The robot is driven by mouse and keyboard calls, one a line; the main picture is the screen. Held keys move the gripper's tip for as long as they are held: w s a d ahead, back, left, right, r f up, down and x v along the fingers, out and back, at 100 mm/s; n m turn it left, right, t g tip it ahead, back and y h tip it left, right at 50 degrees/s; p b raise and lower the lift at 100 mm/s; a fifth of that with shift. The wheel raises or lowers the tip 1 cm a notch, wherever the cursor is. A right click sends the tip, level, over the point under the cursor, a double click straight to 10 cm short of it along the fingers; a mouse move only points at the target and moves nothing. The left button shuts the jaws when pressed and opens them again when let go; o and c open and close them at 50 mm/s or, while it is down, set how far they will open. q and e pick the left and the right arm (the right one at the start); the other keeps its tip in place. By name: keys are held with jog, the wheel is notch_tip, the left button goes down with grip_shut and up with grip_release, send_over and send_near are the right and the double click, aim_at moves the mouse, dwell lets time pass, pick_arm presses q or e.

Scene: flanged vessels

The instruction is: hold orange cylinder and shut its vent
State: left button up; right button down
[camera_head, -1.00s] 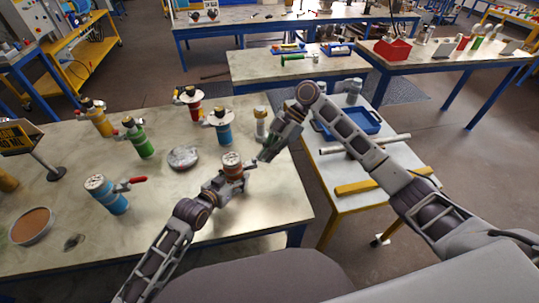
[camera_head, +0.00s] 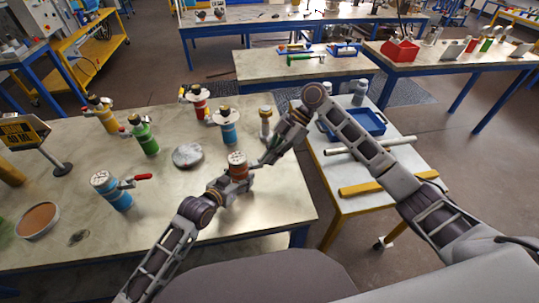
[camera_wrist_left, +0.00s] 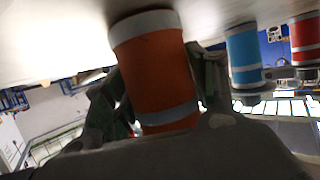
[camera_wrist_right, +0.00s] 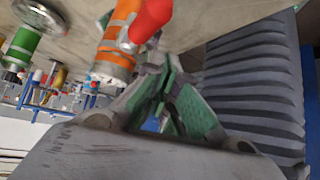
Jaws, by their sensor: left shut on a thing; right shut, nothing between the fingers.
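The orange cylinder (camera_head: 238,171) stands near the right front of the big table, with a pale top flange. It fills the middle of the left wrist view (camera_wrist_left: 158,75), where the green-padded fingers sit on either side of it. My left gripper (camera_head: 232,183) is shut on its body. My right gripper (camera_head: 262,163) is shut and empty, just right of the cylinder. In the right wrist view the cylinder (camera_wrist_right: 116,42) is left of the shut fingers (camera_wrist_right: 166,98), and a red vent handle (camera_wrist_right: 150,20) juts from it beside the fingertips. I cannot tell whether the fingers touch the handle.
A blue vessel with red handle (camera_head: 112,190) stands to the left. Behind are a green vessel (camera_head: 143,136), another blue vessel (camera_head: 226,126), a red one (camera_head: 197,103) and a grey disc (camera_head: 187,156). A side table with a blue tray (camera_head: 368,122) is at right.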

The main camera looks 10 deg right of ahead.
pick_arm(q)
jog(key=shift+a, duration=0.1)
jog(key=shift+w, duration=0.1)
pick_arm(e)
jog(key=w+r, duration=0.4)
jog(key=r, duration=0.3)
jog(key=shift+w+r, duration=0.35)
jog(key=shift+r, duration=0.05)
dwell(0.4)
dwell(1.5)
pick_arm(q)
jog(key=o, duration=1.3)
jog(key=v, duration=1.2)
